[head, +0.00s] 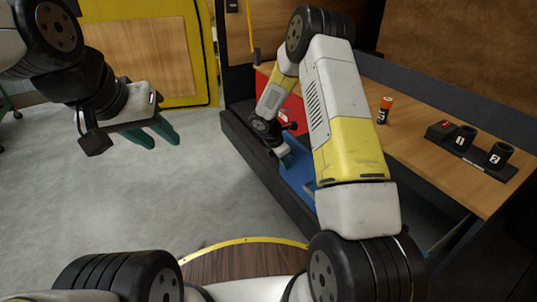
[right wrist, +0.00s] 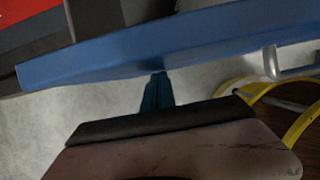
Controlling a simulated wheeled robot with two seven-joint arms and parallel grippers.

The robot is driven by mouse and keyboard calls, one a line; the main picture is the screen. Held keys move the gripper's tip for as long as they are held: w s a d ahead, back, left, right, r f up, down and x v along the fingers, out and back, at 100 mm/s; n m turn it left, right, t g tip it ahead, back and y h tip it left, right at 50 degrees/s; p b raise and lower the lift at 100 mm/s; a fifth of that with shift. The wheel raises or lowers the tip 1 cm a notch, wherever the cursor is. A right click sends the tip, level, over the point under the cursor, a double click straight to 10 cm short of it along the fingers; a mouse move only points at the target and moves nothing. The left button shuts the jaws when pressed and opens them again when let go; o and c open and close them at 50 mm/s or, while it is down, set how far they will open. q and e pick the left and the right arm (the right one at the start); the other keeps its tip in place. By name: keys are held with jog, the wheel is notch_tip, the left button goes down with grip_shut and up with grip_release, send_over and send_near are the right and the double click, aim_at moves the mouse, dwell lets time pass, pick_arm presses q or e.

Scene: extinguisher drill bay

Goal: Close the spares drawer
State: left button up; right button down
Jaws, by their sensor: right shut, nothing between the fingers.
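The blue spares drawer (head: 299,181) shows low at the bench's front, partly hidden behind my right forearm; how far it stands out is hard to tell. In the right wrist view its long blue panel (right wrist: 130,58) crosses the picture, with a grey bar handle (right wrist: 272,64) at right. My right gripper (head: 287,161) is shut and empty beside the drawer. In the right wrist view its fingertips (right wrist: 158,80) are at the panel's lower edge; contact is unclear. My left gripper (head: 165,143) is open and empty over the floor, well left of the bench.
The wooden bench top (head: 410,139) holds an orange and black cylinder (head: 384,110) and a black holder (head: 470,146) with numbered cups. A red panel (head: 293,110) lies behind my right wrist. The grey floor (head: 130,205) left of the bench is clear.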

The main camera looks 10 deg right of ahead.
jog(key=w+d, duration=0.4)
jog(key=d, duration=0.7)
jog(key=w+d, duration=0.5)
jog(key=d, duration=0.6)
